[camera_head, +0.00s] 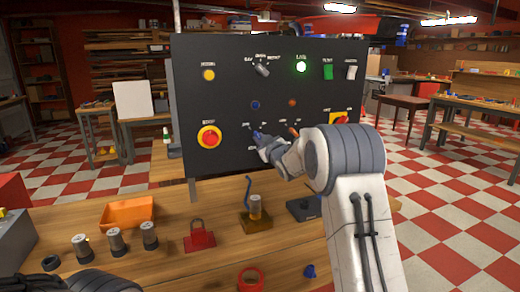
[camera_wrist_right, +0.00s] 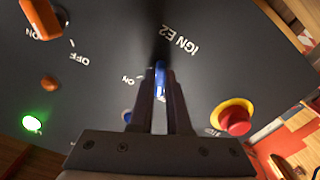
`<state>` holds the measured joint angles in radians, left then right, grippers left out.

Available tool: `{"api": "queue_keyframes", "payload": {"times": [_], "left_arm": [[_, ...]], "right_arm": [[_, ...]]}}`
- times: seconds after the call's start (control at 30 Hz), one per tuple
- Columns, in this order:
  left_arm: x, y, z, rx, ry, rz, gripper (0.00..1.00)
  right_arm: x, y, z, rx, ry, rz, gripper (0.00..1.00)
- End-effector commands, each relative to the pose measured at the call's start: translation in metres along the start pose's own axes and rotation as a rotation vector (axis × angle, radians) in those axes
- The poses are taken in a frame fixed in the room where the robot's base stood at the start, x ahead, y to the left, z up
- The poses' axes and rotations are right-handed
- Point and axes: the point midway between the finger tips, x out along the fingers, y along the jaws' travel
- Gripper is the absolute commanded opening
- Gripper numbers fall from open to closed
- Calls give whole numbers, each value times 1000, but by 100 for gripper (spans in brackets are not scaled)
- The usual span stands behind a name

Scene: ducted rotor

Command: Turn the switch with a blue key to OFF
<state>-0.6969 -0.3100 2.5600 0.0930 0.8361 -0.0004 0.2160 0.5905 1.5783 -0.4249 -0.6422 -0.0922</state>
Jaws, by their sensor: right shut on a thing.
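The blue key (camera_head: 256,134) sits at a switch low on the black control panel (camera_head: 225,85). My right gripper (camera_head: 263,141) reaches it from the right and front. In the right wrist view the blue key (camera_wrist_right: 160,75) is between the fingertips of my gripper (camera_wrist_right: 160,97), which is shut on it. The label IGN E2 is beside it. The gripper hides much of the switch, so I cannot tell the key's exact position. An orange key (camera_head: 293,131) is to its right, with ON and OFF labels in the wrist view. My left gripper is out of view.
A green lamp (camera_head: 301,67) is lit. The bench holds an orange tray (camera_head: 127,211), a red padlock (camera_head: 199,237) and a red tape roll (camera_head: 250,279).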

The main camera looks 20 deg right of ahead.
Motion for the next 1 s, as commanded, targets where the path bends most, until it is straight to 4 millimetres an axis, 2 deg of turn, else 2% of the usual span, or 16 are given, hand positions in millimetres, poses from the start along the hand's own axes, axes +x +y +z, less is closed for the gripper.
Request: {"api": "queue_keyframes", "payload": {"times": [0.03, 0.1, 0.4, 1.0], "left_arm": [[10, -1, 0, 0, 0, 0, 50], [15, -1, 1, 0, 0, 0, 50], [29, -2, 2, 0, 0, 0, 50], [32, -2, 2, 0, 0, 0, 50]], "right_arm": [[0, -2, 3, -38, 4, 1, 0], [0, -2, 2, -87, 3, 0, 0], [0, -1, 0, -231, 2, -1, 0], [0, 0, -1, -277, 1, -2, 0]]}}
